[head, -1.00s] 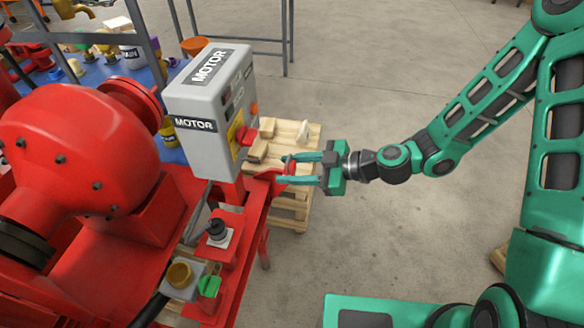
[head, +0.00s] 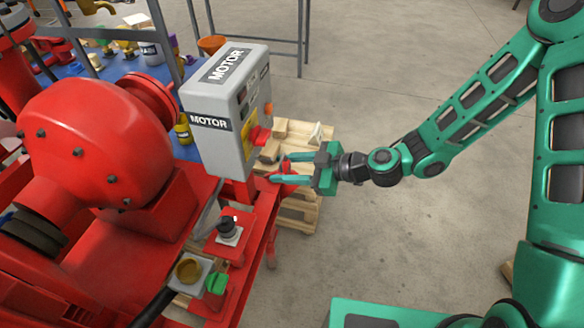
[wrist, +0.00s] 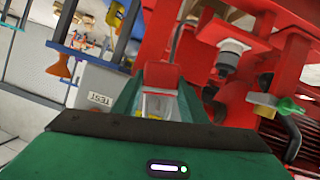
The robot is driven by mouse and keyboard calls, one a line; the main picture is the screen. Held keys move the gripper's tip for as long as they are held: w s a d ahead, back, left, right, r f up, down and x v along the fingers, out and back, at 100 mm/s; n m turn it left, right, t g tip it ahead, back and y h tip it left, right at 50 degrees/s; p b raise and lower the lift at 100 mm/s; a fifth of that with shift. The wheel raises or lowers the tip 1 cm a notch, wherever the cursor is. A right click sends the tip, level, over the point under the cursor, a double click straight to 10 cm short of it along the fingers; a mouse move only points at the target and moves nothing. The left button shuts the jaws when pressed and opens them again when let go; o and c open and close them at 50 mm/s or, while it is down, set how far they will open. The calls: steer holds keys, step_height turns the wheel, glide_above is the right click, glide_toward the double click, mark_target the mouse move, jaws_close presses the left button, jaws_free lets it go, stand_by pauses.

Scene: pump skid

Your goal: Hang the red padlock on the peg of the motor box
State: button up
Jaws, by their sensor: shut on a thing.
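The grey motor box (head: 212,145) stands on the red skid, with MOTOR labels, a yellow plate and a red knob on its right-hand face. Its peg cannot be made out. My gripper (head: 284,168) is just right of the box's lower part, fingers pointing left toward it. It is shut on the red padlock (head: 286,167), which is small and partly hidden by the fingers. In the wrist view, a red block that looks like the padlock (wrist: 160,74) shows between the fingertips.
A wooden pallet (head: 298,207) with blocks on it lies behind and below my gripper. The large red pump (head: 95,145) fills the left. A black knob (head: 229,228) and a green knob (head: 216,283) stand on the skid in front. The floor to the right is open.

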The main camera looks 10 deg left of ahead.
steer(key=shift+a+r+x, duration=0.1)
steer(key=shift+r+x, duration=0.05)
steer(key=shift+x, duration=0.7)
steer(key=shift+a+r+x, duration=0.1)
steer(key=shift+r+x, duration=0.05)
steer(key=shift+x, duration=0.75)
steer(key=shift+r+x, duration=0.15)
steer(key=shift+x, duration=0.7)
steer(key=shift+s, duration=0.2)
steer(key=o, duration=1.2)
